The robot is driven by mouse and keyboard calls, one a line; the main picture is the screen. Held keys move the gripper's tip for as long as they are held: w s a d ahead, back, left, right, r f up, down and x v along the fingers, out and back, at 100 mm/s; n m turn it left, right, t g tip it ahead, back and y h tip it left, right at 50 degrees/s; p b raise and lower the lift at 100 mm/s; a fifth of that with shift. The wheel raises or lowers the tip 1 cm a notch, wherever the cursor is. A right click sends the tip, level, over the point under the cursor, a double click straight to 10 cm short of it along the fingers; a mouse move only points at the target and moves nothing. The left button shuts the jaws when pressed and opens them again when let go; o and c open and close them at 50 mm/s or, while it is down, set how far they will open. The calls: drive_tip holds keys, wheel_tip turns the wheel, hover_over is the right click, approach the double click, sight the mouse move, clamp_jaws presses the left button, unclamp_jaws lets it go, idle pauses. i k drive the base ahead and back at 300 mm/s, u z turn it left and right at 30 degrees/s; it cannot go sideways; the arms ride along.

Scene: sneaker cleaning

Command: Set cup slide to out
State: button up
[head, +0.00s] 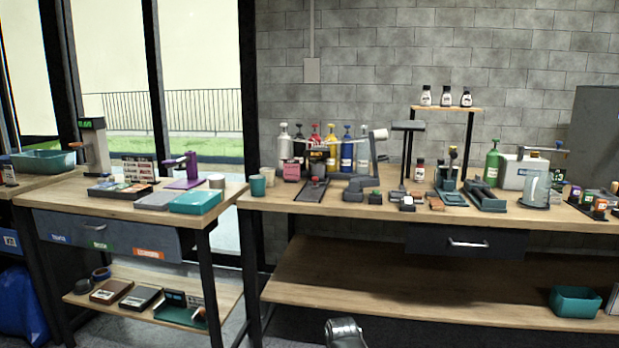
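I cannot pick out the cup slide for sure at this distance. A dark flat rail-like piece (312,190) lies on the right bench. A dark green fixture with a long base (484,197) stands further right on that bench, beside a clear container (537,188). Whether any slide is in or out is too small to tell. A teal cup (257,186) and a pale cup (268,177) stand at the right bench's left end. My gripper's fingers do not show; only a rounded grey part of my arm shows at the bottom edge.
The right bench (400,211) is crowded with bottles and devices, with a closed drawer (466,243) below. The left bench (130,205) holds a purple press (187,172) and a teal box (196,201). A narrow gap separates the benches. Low shelves run beneath both.

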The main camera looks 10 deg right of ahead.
sight(315, 183)
drive_tip(key=u, duration=0.6)
drive_tip(key=i, duration=1)
drive_tip(key=u, duration=0.05)
